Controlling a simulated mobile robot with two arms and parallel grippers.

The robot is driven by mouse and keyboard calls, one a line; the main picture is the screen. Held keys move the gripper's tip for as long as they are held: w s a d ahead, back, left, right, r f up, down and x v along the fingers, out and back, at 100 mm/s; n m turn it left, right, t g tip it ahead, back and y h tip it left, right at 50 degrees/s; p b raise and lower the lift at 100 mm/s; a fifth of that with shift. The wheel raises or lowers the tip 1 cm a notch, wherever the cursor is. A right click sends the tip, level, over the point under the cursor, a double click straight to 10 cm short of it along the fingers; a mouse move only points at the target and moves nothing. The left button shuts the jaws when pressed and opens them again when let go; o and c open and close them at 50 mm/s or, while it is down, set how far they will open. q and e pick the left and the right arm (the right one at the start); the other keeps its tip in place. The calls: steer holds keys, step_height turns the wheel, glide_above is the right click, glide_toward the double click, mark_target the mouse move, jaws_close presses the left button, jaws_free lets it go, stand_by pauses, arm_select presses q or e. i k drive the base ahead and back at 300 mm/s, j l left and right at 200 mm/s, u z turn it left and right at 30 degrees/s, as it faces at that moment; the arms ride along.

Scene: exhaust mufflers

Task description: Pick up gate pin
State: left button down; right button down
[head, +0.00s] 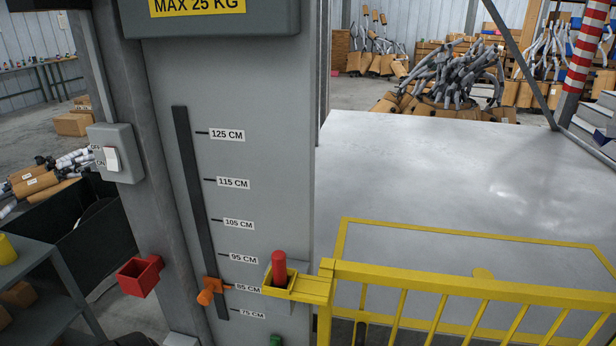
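The gate pin appears to be the red cylinder (279,268) standing upright in a yellow bracket (296,290) at the left end of the yellow gate (470,290). Its lower part is hidden inside the bracket. The bracket sits in front of the grey column with the height scale (232,184), near the 85 CM mark. Neither of my grippers shows in the head view.
An orange slider knob (207,294) is on the scale's slot, left of the pin. An empty-looking red holder (139,276) sticks out further left. A switch box (115,154) is above it. Behind the gate lies a broad grey platform (430,165).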

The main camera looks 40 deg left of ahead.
mark_target(278, 257)
steer(key=u, duration=1.55)
steer(key=i+j+z, duration=0.1)
steer(key=j, duration=0.4)
steer(key=i+j+z, duration=0.1)
steer(key=j, duration=0.4)
steer(key=j+z, duration=0.1)
steer(key=j, duration=0.4)
steer(key=i, duration=0.05)
